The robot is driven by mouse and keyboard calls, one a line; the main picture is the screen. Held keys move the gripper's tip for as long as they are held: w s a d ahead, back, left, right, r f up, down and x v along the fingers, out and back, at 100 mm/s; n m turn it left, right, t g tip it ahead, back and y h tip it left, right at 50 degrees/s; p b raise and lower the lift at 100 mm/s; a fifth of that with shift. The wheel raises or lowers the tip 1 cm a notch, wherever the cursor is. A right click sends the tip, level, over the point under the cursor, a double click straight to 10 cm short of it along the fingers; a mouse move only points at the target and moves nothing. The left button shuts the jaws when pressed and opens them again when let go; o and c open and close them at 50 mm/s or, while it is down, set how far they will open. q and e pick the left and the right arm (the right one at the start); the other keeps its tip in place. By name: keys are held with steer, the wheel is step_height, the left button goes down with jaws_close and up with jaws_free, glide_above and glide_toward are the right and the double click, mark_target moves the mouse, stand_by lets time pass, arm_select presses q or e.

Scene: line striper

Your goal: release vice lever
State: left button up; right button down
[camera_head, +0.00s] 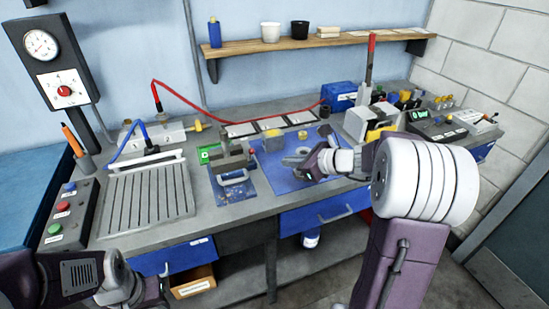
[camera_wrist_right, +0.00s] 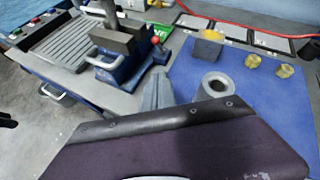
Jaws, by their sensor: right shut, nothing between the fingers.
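The vice (camera_head: 236,163) stands on the bench in the middle of the head view, with grey jaws and a blue body. In the right wrist view the vice (camera_wrist_right: 122,62) is at the upper left, and a short lever with a red knob (camera_wrist_right: 155,40) shows at its right side. My right gripper (camera_head: 293,161) is shut and empty over the blue mat, to the right of the vice and apart from it. Its fingertips (camera_wrist_right: 157,88) show below the vice in the wrist view. My left arm is low at the left; its fingers are not clear.
A blue mat (camera_wrist_right: 260,110) carries a grey ring (camera_wrist_right: 213,84), a block with a yellow top (camera_wrist_right: 208,45) and small brass pieces (camera_wrist_right: 284,71). A ribbed plate (camera_head: 147,195) lies left of the vice. A press with a red-topped lever (camera_head: 371,50) stands at the right.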

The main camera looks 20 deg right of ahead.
steer(key=x, duration=0.9)
steer(key=shift+w+f+b, duration=0.1)
steer(key=shift+f+b, duration=0.05)
steer(key=shift+b, duration=0.25)
steer(key=shift+w+a+r+p, duration=0.35)
steer(key=shift+w+a, duration=0.2)
steer(key=shift+w, duration=0.15)
steer(key=shift+w+a+r+p, duration=0.3)
steer(key=shift+w+a, duration=0.2)
steer(key=shift+w, duration=0.2)
